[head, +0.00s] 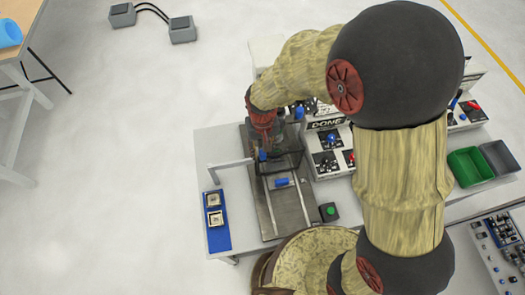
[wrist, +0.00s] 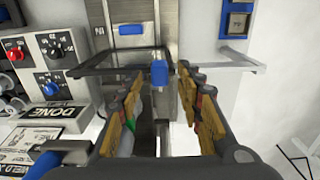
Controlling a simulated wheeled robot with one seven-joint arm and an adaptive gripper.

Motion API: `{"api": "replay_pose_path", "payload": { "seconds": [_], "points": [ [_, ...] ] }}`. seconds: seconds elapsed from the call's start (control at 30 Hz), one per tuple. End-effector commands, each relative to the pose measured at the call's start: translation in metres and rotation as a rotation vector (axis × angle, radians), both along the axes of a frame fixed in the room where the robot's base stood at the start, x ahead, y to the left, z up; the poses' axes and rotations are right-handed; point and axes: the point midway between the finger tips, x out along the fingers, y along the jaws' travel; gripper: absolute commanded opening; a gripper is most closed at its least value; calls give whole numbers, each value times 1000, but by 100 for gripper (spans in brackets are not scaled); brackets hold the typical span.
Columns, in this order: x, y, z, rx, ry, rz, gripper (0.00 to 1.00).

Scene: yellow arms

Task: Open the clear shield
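The clear shield (wrist: 115,62) has a thin dark frame and spans the metal track in the wrist view. It also shows under my wrist in the head view (head: 283,165), partly hidden by my arm. A blue handle (wrist: 159,73) sits on its edge and also shows in the head view (head: 262,155). My gripper (wrist: 161,80) is open, its fingers on either side of the handle in the picture. I cannot tell whether either finger touches it. The shield looks low over the track; its exact angle is unclear.
A blue block (head: 281,182) lies on the track beyond the shield. A blue tray (head: 217,238) with square parts is at the table's left. A control panel marked DONE (wrist: 58,112) stands close beside my fingers. A green button (head: 329,211) and green bin (head: 471,168) are to the right.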

Motion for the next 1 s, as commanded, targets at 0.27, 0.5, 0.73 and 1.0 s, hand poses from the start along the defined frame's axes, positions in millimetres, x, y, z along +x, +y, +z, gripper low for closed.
{"api": "replay_pose_path", "payload": {
  "seconds": [0.27,0.5,0.73,1.0],
  "points": [
    [0,0,-26,0,1,0,36],
    [0,0,-28,0,-1,0,36],
    [0,0,-28,0,-1,0,26],
    [0,0,-28,0,-1,0,11]
  ]
}}
